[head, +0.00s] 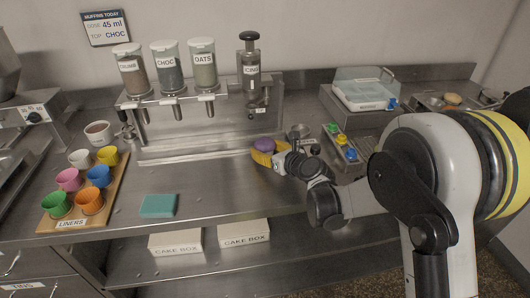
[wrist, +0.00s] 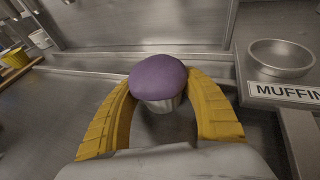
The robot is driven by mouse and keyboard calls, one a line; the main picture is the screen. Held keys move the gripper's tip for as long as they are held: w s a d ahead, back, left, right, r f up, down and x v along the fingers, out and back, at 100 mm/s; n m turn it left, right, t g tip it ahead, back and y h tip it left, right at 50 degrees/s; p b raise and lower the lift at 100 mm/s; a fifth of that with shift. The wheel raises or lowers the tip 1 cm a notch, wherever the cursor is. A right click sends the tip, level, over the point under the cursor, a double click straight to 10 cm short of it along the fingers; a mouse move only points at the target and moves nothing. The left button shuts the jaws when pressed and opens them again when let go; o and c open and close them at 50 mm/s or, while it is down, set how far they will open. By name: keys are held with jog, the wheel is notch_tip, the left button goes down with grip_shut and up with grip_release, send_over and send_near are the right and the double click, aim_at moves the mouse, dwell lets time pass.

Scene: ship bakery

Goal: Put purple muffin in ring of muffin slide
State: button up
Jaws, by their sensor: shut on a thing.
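The purple muffin (wrist: 158,78) has a smooth domed top and a pale cup below it. My gripper (wrist: 160,105) has yellow ribbed fingers shut on the muffin from both sides and holds it upright. In the head view the muffin (head: 264,144) shows between the fingers of my gripper (head: 264,152), over the middle of the steel counter. The muffin slide (wrist: 287,92), with its cut-off label "MUFFIN", lies to the right of the muffin in the wrist view. Its round metal ring (wrist: 281,70) sits near its far end, apart from the muffin.
Several buttons (head: 341,141) lie on a unit right of my gripper. A dispenser rack (head: 200,112) stands behind. The counter between is clear.

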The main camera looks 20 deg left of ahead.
jog(key=shift+r, duration=0.15)
jog(key=shift+f, duration=0.2)
jog(key=o, duration=0.6)
jog(key=shift+o, duration=0.2)
jog(key=shift+r, duration=0.1)
jog(key=shift+d+r, duration=0.1)
jog(key=shift+r, duration=0.15)
jog(key=p+v, duration=0.3)
jog(key=v, duration=0.9)
jog(key=shift+f, duration=0.15)
